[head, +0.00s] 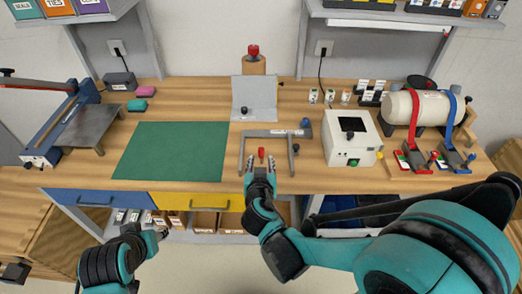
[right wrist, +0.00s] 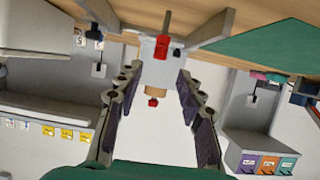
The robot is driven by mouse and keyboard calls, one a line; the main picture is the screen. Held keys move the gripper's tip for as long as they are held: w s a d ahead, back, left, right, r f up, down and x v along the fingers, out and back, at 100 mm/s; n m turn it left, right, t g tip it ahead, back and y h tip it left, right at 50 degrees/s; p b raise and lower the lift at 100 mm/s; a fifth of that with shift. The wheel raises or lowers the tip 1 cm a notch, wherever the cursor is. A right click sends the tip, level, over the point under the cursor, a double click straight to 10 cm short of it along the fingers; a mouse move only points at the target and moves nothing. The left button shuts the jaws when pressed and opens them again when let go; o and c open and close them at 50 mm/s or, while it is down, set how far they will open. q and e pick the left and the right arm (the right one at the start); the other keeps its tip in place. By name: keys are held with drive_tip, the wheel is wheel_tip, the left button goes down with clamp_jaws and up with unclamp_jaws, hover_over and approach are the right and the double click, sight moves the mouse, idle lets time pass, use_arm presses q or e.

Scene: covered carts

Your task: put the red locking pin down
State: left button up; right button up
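The red locking pin (head: 261,153) is at the bench's front, inside the opening of a grey U-shaped bracket (head: 268,133). My right gripper (head: 261,171) is just in front of it. In the right wrist view, the fingers of my right gripper (right wrist: 158,74) are spread apart with nothing between the tips. The red pin also shows there (right wrist: 162,43), just past the fingertips and apart from them. I cannot tell whether its shaft sits in anything. My left gripper (head: 160,232) is low at the left, below the bench front; its fingers are too small to judge.
A grey angled plate (head: 253,91) and a red-topped wooden block (head: 254,66) stand behind the bracket. A white box (head: 351,138) stands to the right, near a strapped tank (head: 425,108). The green mat (head: 172,151) at left is clear.

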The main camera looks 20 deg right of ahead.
drive_tip(key=s+d+r+n+g+y, duration=0.1)
drive_tip(key=s+g+y, duration=0.1)
drive_tip(key=s, duration=0.6)
drive_tip(key=s+d+n+g+y, duration=0.1)
drive_tip(key=s+d+n+g, duration=0.1)
drive_tip(key=s+g, duration=0.2)
drive_tip(key=s, duration=0.3)
drive_tip(key=shift+s+r+y+p, duration=0.3)
drive_tip(key=shift+s+r+y, duration=0.05)
drive_tip(key=shift+y, duration=0.05)
drive_tip(key=shift+d, duration=0.1)
